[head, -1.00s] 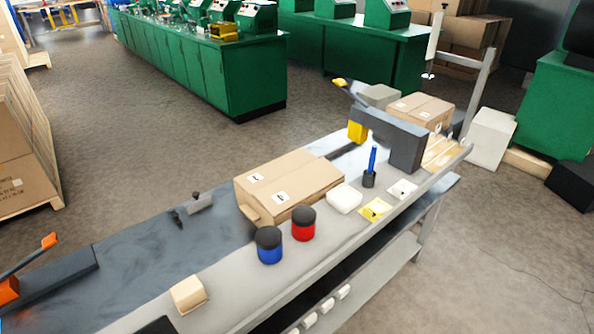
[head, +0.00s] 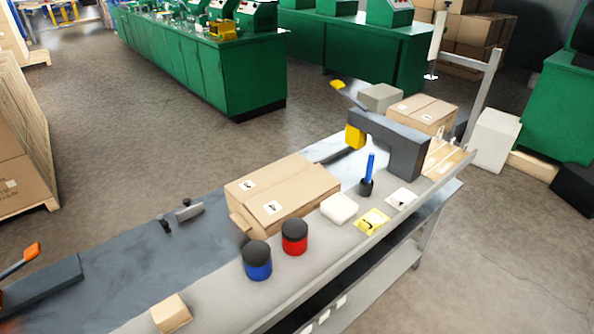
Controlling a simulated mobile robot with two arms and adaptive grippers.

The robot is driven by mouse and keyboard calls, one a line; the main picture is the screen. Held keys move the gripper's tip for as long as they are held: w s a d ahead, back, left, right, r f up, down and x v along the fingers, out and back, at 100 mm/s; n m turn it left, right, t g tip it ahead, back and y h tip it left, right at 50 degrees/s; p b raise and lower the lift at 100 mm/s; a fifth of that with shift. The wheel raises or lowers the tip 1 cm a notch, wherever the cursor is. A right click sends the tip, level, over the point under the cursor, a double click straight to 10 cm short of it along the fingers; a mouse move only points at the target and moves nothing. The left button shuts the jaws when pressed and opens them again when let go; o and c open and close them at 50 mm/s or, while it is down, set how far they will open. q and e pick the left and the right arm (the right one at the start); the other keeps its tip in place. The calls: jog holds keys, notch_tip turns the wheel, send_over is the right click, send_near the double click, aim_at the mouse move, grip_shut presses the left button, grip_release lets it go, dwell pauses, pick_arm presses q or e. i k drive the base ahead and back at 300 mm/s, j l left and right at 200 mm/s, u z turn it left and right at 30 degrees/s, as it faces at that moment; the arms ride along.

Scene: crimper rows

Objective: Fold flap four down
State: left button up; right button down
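A brown cardboard box (head: 300,180) lies on the workbench in the middle of the head view. Its top looks mostly flat and closed, with two white labels with dark marks on it. A small cardboard piece (head: 239,226) sticks out low at the box's left end; I cannot tell whether it is a flap. The marks are too small to read, so I cannot tell which flap is number four. Neither of my grippers is in view.
A blue jar (head: 257,262), a red jar (head: 295,238) and a white block (head: 339,208) stand in front of the box. A grey press (head: 397,145) with a yellow-tipped lever stands beyond it. An orange-handled device (head: 40,285) is at the left.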

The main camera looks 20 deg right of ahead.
aim_at(272, 205)
jog(key=i+l, duration=0.35)
jog(key=l, duration=0.2)
jog(key=i+l, duration=0.35)
jog(key=l, duration=0.15)
